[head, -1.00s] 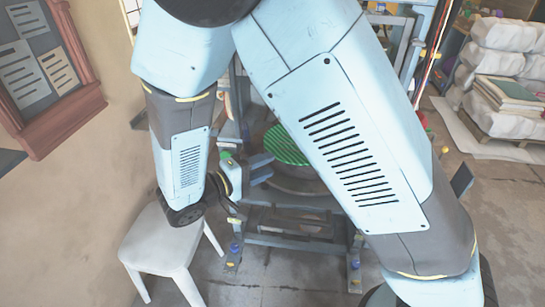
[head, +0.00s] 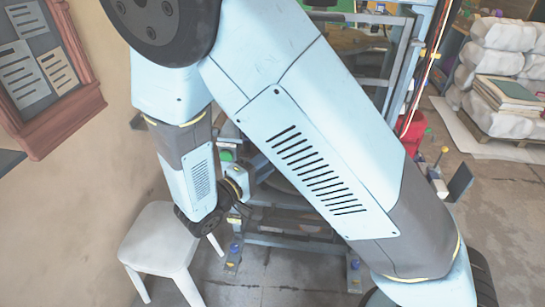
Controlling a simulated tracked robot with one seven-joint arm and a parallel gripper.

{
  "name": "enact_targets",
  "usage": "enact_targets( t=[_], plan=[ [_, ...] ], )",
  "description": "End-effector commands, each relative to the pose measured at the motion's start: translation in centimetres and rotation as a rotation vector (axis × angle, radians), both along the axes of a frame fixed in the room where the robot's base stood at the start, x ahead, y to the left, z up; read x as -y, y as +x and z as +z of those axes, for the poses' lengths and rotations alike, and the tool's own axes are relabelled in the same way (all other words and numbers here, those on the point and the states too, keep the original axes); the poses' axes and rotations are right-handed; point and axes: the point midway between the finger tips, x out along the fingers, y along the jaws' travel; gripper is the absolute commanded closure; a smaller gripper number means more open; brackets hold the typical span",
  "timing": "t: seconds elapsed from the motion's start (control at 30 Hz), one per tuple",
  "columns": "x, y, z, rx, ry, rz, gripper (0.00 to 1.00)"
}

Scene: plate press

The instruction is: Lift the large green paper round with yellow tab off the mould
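The green paper round is hidden behind my arm, and its yellow tab cannot be seen. A small dark curved part of what seems to be the mould (head: 283,182) shows between my arm links, inside the press frame. My gripper (head: 243,207) is at the end of the left-hand arm section, low beside the left side of the press. It is small and dark in the view, and its fingers cannot be made out clearly. I see nothing green at it.
The blue-grey press frame (head: 372,62) stands behind my arm. A white chair (head: 160,245) stands close to my gripper at the lower left, by the wall with a noticeboard (head: 42,68). White sacks (head: 500,75) are stacked at the right.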

Motion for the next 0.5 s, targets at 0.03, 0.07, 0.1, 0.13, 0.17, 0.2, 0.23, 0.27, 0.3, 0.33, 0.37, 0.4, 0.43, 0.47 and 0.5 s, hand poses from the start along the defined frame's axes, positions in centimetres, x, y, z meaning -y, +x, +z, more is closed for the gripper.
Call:
enact_targets(
  t=[0.03, 0.07, 0.1, 0.13, 0.17, 0.2, 0.23, 0.27, 0.3, 0.33, 0.37, 0.4, 0.43, 0.47, 0.5],
  plan=[
    [0.4, 0.5, 0.0, 0.000, 0.000, -0.002, 0.62],
    [0.6, 0.8, 0.0, 0.000, 0.000, -0.002, 0.62],
    [0.9, 1.1, 0.0, 0.000, 0.000, -0.003, 0.62],
    [1.1, 1.3, 0.0, 0.000, 0.000, -0.003, 0.62],
    [1.2, 1.5, 0.0, 0.001, -0.001, -0.002, 0.62],
    [1.4, 1.7, 0.0, 0.001, -0.001, -0.001, 0.62],
    [1.5, 1.8, 0.0, 0.001, -0.001, -0.001, 0.62],
    [1.6, 2.0, 0.0, 0.001, -0.001, -0.001, 0.62],
    [1.7, 2.1, 0.0, 0.000, 0.000, -0.001, 0.62],
    [1.8, 2.2, 0.0, 0.000, 0.000, -0.001, 0.62],
    [1.8, 2.3, 0.0, 0.000, 0.000, -0.001, 0.62],
    [1.9, 2.4, 0.0, 0.000, 0.000, -0.001, 0.62],
    [1.9, 2.4, 0.0, 0.000, 0.000, -0.001, 0.62],
    [2.0, 2.5, 0.0, 0.000, 0.000, 0.000, 0.62],
    [2.0, 2.5, 0.0, 0.000, 0.000, 0.000, 0.62]
  ],
)
